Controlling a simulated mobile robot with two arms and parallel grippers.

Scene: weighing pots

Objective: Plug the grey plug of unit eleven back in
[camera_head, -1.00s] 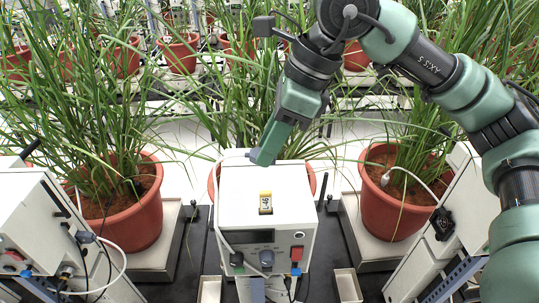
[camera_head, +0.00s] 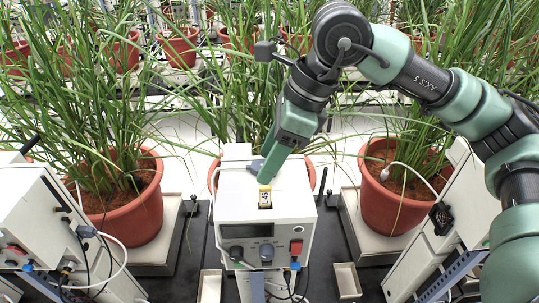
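The unit in the centre is a white box (camera_head: 242,205) with a yellow label (camera_head: 265,197) on top; I cannot read its number surely. My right gripper (camera_head: 266,178) reaches down from the upper right, over the rear of the box top, just behind the label. Its fingers look closed. A small grey plug (camera_head: 255,165) with a white cable (camera_head: 232,168) shows at the left side of the fingers and appears held; the fingers hide part of it. My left gripper is not in view.
Similar white units stand at left (camera_head: 30,215) and right (camera_head: 430,245), with their own cables. Potted plants (camera_head: 130,215) and (camera_head: 385,205) stand on scales beside the centre unit. Leaves crowd behind it. Small open trays (camera_head: 346,280) lie in front.

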